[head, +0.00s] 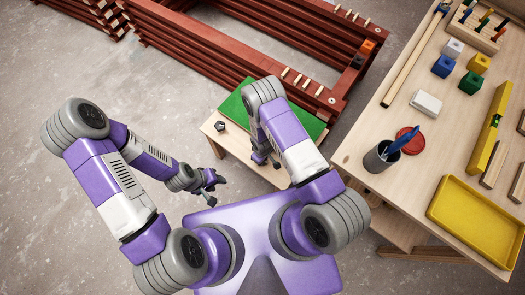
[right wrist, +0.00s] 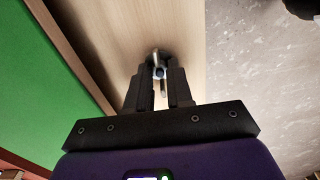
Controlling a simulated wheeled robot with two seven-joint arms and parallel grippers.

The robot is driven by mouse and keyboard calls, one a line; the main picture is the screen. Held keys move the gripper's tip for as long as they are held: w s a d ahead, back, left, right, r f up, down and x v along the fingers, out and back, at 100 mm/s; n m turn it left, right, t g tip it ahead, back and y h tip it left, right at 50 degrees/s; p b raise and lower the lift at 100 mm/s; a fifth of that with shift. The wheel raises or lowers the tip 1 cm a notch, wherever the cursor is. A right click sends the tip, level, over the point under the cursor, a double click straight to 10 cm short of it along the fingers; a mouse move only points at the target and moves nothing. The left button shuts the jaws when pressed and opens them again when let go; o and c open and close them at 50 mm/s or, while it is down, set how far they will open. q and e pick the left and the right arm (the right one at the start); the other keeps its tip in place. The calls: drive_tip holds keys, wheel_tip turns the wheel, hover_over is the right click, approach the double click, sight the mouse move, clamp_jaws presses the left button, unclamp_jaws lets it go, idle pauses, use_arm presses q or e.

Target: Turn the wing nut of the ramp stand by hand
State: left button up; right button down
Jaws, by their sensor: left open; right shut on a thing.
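The ramp stand (head: 207,128) is a low pale wooden stand with a green board (head: 312,124) on top, in the middle of the head view. My right gripper (head: 264,160) is over its near part. In the right wrist view the right gripper's dark fingers (right wrist: 160,82) are closed on a small metal wing nut (right wrist: 157,62) at the pale wood face; the fingers partly hide it. The wing nut is hidden in the head view. My left gripper (head: 212,192) is open and empty, left of the stand, apart from it.
Dark red battens (head: 200,45) are stacked behind. At right a wooden workbench (head: 420,140) carries a grey cup (head: 377,158), a yellow tray (head: 475,225) and colored blocks. Bare concrete floor is at left.

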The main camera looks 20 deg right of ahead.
drive_tip(key=n+b, duration=0.1)
drive_tip(key=n, duration=0.5)
idle(0.5)
drive_tip(key=c, duration=1)
unclamp_jaws()
drive_tip(key=shift+r, duration=0.1)
wheel_tip(320, 180, up, 7)
drive_tip(key=p, duration=0.2)
drive_tip(key=shift+r+p, duration=0.2)
drive_tip(key=shift+p, duration=0.2)
